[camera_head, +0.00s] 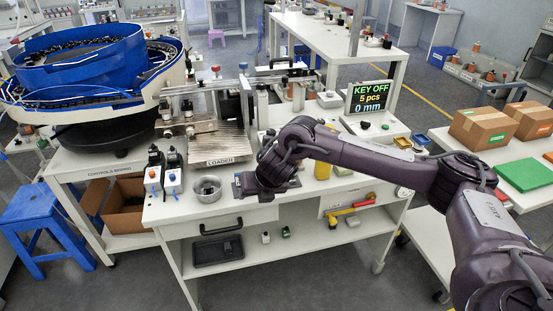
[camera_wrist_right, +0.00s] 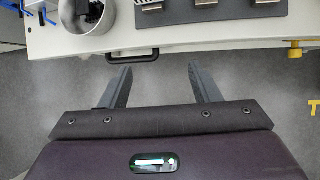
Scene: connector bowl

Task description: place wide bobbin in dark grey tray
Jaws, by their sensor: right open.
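A dark grey tray (camera_wrist_right: 185,22) shows cut off at the top of the right wrist view, with several metallic pieces on it. In the head view only part of this tray (camera_head: 240,187) shows at the bench's front edge, beside my right wrist. A metal bowl (camera_head: 207,188) stands left of it; in the wrist view the bowl (camera_wrist_right: 112,18) holds dark parts. I cannot make out which thing is the wide bobbin. My right gripper (camera_wrist_right: 162,84) is open, with nothing between its fingers; my arm hides its fingers in the head view. My left gripper is out of view.
The loader (camera_head: 220,145) is behind. A drawer handle (camera_head: 221,228) juts from the bench front. A black tray (camera_head: 217,251) lies on the lower shelf. A display (camera_head: 368,97) stands at the back right.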

